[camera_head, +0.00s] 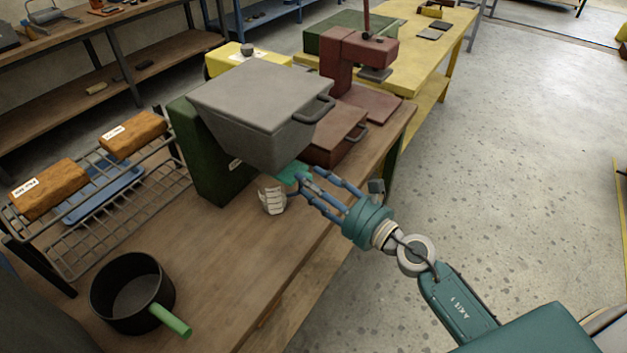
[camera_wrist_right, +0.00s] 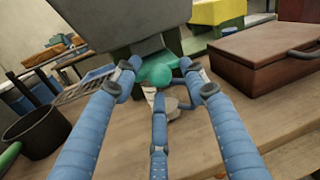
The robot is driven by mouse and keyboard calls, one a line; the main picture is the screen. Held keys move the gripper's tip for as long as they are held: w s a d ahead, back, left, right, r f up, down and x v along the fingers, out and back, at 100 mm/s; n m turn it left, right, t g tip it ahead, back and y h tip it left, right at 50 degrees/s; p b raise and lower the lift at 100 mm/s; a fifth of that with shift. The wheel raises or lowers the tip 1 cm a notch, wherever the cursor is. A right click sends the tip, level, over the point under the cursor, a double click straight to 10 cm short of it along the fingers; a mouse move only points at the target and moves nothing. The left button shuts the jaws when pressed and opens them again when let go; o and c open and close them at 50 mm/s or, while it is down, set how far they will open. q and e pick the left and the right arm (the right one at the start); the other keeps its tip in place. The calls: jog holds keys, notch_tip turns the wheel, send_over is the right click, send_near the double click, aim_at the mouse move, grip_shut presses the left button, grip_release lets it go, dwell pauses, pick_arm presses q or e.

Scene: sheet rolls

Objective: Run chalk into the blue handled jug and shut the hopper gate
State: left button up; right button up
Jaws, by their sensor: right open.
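The grey hopper (camera_head: 262,105) with a side handle stands on a dark green base (camera_head: 205,165) on the wooden bench. A green gate part (camera_head: 290,173) sits under the hopper; its rounded end (camera_wrist_right: 157,70) shows in the right wrist view. My right gripper (camera_head: 310,182) is open, its fingers spread around and below that green part; contact cannot be told. A small pale ribbed object (camera_head: 272,198) is beneath the hopper, partly hidden in the right wrist view (camera_wrist_right: 168,106). A black pot (camera_head: 112,283) with a green handle stands at front left.
A wire rack (camera_head: 170,203) at left holds brown blocks (camera_head: 133,134) and a blue tray (camera_head: 95,200). A brown case (camera_head: 335,135) and a red press (camera_head: 352,60) stand right of the hopper.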

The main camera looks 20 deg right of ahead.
grip_shut()
jog(key=shift+w+a, duration=0.35)
jog(key=shift+w, duration=0.1)
jog(key=shift+w+a+f, duration=0.1)
jog(key=shift+w+a, duration=0.05)
grip_release()
jog(key=v, duration=1.2)
